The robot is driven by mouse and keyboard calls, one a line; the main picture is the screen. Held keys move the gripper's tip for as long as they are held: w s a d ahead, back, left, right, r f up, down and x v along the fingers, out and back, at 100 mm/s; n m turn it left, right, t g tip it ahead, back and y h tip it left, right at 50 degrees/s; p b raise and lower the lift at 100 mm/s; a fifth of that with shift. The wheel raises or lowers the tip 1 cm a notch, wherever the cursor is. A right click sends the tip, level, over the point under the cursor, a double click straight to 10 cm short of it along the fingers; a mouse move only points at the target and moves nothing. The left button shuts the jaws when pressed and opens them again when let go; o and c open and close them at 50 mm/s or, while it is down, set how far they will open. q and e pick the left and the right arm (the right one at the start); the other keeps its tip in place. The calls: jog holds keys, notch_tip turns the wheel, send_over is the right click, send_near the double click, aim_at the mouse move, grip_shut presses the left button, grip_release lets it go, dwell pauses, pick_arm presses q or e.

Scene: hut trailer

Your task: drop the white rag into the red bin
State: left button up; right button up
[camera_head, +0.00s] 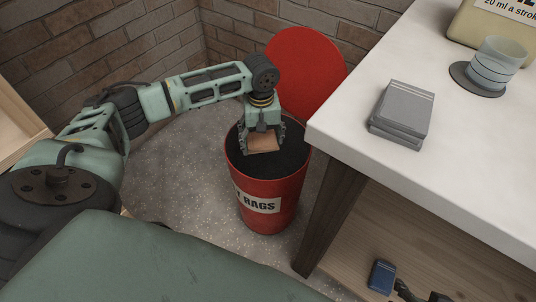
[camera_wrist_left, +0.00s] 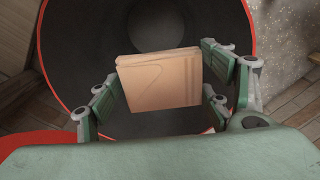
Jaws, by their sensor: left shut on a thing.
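My left gripper (camera_head: 263,143) is shut on a folded tan, peach-coloured cloth (camera_head: 263,145). No white rag shows; this cloth is the only one in a gripper. In the left wrist view the cloth (camera_wrist_left: 160,80) sits between the fingers of my left gripper (camera_wrist_left: 163,88). The round red bin (camera_head: 268,205) stands on the floor, labelled with the word RAGS. Its red lid (camera_head: 306,70) is up behind it. The gripper and cloth are over the bin's open mouth, and the dark inside shows around them. In the wrist view the bin's red rim (camera_wrist_left: 42,60) curves around the cloth. My right gripper is not clearly seen.
A white-topped table (camera_head: 345,95) stands close to the bin's right, with a grey folded stack (camera_head: 402,112), a clear cup (camera_head: 495,66) and a yellowish container (camera_head: 485,25). A blue item (camera_head: 382,277) lies on the lower shelf. A brick wall (camera_head: 95,45) is behind.

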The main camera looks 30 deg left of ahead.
pick_arm(q)
jog(key=o, duration=1.2)
notch_tip(320, 180, up, 12)
jog(key=shift+r, duration=0.1)
